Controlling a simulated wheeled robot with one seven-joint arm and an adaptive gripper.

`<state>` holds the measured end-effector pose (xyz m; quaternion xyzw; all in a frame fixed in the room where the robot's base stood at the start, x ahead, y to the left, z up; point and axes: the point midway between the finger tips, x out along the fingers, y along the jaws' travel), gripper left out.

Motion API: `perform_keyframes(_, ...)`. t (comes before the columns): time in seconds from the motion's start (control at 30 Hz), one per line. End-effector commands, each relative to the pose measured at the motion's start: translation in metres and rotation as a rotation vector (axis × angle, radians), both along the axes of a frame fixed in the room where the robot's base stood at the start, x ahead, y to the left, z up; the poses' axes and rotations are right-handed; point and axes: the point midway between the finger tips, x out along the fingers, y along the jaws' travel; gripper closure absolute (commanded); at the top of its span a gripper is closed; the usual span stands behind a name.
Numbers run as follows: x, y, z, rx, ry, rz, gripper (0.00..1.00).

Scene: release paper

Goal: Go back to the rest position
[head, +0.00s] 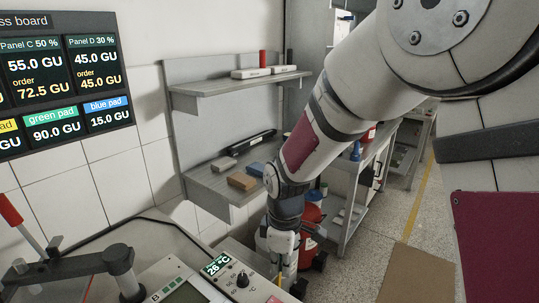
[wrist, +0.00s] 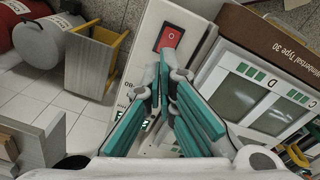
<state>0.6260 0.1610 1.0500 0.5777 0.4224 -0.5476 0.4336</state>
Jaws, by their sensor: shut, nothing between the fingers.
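My gripper (wrist: 166,68) shows in the wrist view with its teal-padded fingers brought together at the tips; nothing is held between them. In the head view my arm reaches down from the upper right, and the gripper (head: 284,272) points down beside the right end of the bench-top machine. The machine (head: 243,280) has a small 26 °C display and a black knob. In the wrist view the fingers are over the machine's panel (wrist: 187,20), close to a red switch (wrist: 170,38). I cannot tell whether the tips touch it.
A wall shelf (head: 205,190) behind holds brown, blue and grey blocks; an upper shelf (head: 240,84) holds white boxes. A red-handled lever (head: 20,225) stands at the left. Red containers (head: 311,220) are behind my gripper. Open floor (head: 385,225) lies to the right.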

Motion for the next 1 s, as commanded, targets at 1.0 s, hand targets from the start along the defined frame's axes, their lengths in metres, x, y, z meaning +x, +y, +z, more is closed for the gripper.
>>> perform_keyframes(1.0,-0.182,-0.158,0.213,0.310,-0.359,-1.212,1.00)
